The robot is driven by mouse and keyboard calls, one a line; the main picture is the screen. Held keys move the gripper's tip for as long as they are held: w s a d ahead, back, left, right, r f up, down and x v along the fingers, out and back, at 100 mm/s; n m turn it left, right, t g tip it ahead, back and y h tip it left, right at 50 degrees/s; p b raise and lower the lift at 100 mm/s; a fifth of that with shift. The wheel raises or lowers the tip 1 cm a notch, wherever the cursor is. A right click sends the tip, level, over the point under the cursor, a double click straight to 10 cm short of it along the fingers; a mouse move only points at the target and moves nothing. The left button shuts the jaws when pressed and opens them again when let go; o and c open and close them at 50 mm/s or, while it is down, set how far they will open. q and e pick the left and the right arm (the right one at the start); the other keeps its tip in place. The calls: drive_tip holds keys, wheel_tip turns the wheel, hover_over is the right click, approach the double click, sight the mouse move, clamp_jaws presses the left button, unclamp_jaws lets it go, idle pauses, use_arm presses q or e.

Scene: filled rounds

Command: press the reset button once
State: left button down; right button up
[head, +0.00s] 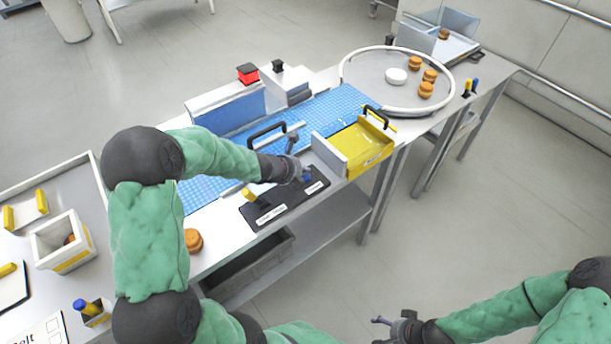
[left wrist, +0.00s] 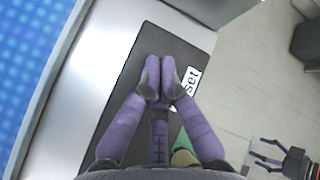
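A black control panel (head: 285,204) lies on the near edge of the workbench, with two white labels. The label at its right end shows in the left wrist view (left wrist: 190,88), where the letters "set" can be read. My left gripper (head: 306,178) is over this right end, pointing down. In the left wrist view its purple fingers (left wrist: 166,94) are together over the black panel, beside the label.
A yellow-topped control (head: 248,196) stands on the panel's left part. A yellow tray (head: 362,146) with a black handle stands right of my left gripper. A blue belt (head: 335,108) runs behind the panel. A round table (head: 352,80) holding filled rounds is farther right.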

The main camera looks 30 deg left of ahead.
use_arm(q)
drive_tip(key=shift+f+b, duration=0.45)
drive_tip(key=shift+f, duration=0.05)
idle(0.3)
drive_tip(key=shift+r, duration=0.15)
drive_tip(key=shift+r+p, duration=0.8)
drive_tip(key=shift+p, duration=0.05)
wheel_tip(320, 180, up, 5)
drive_tip(key=p, duration=0.5)
idle(0.5)
idle(0.5)
